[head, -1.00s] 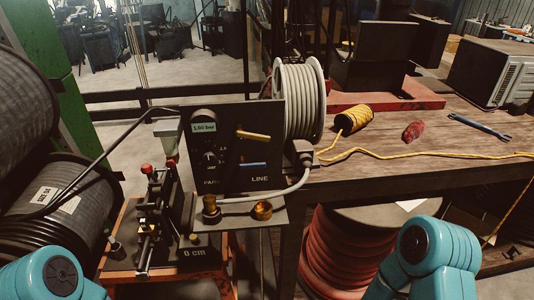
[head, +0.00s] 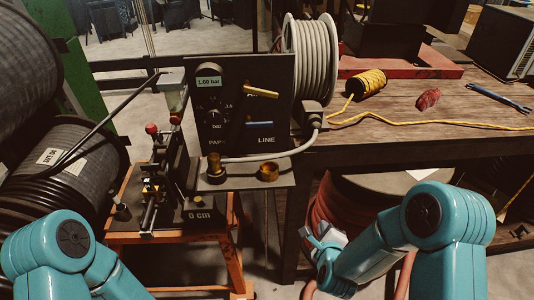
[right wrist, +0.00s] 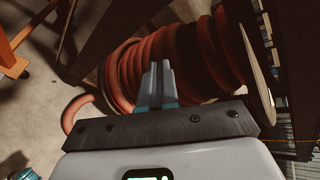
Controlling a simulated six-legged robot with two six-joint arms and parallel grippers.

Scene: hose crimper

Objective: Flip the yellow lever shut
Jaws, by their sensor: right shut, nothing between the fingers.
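The yellow lever (head: 261,90) sticks out roughly level to the right on the dark control panel (head: 228,142), above a blue lever (head: 257,124). My right gripper (head: 308,232) is low in front of the bench, below and to the right of the panel, well apart from the lever. In the right wrist view its fingers (right wrist: 159,70) are together and empty, with the red hose coil (right wrist: 190,60) behind them. My left arm shows at the lower left of the head view, but its gripper is out of sight.
The crimper (head: 152,195) stands on an orange-framed stand left of the panel. A brass cup (head: 268,171) and a fitting (head: 215,168) sit on the ledge below the panel. A grey hose spool (head: 312,60) and a wooden bench (head: 400,125) are to the right.

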